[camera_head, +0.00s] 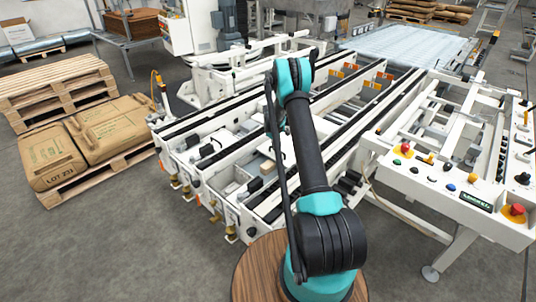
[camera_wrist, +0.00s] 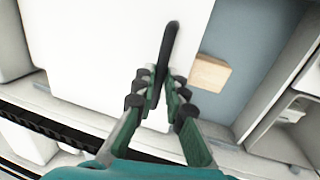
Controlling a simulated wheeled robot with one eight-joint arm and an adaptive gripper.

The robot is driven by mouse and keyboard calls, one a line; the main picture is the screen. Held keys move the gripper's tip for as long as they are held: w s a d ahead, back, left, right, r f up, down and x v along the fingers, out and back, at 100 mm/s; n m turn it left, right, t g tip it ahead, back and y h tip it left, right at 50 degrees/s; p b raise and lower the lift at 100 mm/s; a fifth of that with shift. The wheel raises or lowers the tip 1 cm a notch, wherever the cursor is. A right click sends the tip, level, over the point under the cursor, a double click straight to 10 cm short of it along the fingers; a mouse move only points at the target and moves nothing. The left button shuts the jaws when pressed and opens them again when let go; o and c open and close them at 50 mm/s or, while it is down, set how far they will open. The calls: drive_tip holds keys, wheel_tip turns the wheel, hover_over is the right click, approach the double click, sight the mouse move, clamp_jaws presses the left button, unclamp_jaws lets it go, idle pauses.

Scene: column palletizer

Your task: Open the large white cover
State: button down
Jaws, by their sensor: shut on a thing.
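The large white cover (camera_wrist: 90,50) is a flat white panel filling the upper left of the wrist view. A black bar handle (camera_wrist: 169,40) runs along near its right edge. My gripper (camera_wrist: 163,88) has its green-grey fingers closed on either side of the handle's near part. Right of the cover's edge lies an open blue-grey recess (camera_wrist: 237,45), with a light wooden block (camera_wrist: 210,73) in it, close to the edge. In the head view my arm hides the gripper, and I cannot make out the cover clearly there.
A white conveyor frame with black rails (camera_head: 215,120) surrounds the work area. A control panel with buttons (camera_head: 450,180) stands at the right. Brown sacks on a pallet (camera_head: 110,128) and stacked empty pallets (camera_head: 55,90) are at the left. The grey floor at lower left is clear.

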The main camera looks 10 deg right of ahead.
drive_tip(key=shift+w+d, duration=0.6)
drive_tip(key=shift+d, duration=0.2)
drive_tip(key=shift+w+d, duration=0.6)
drive_tip(key=shift+d, duration=0.2)
drive_tip(key=c, duration=1.6)
unclamp_jaws()
drive_tip(key=shift+r, duration=0.1)
drive_tip(key=r, duration=0.4)
drive_tip(key=s+a+r, duration=0.1)
drive_tip(key=r, duration=0.2)
drive_tip(key=a+r, duration=0.1)
drive_tip(key=r, duration=0.3)
drive_tip(key=shift+s+r, duration=0.25)
drive_tip(key=shift+r, duration=0.05)
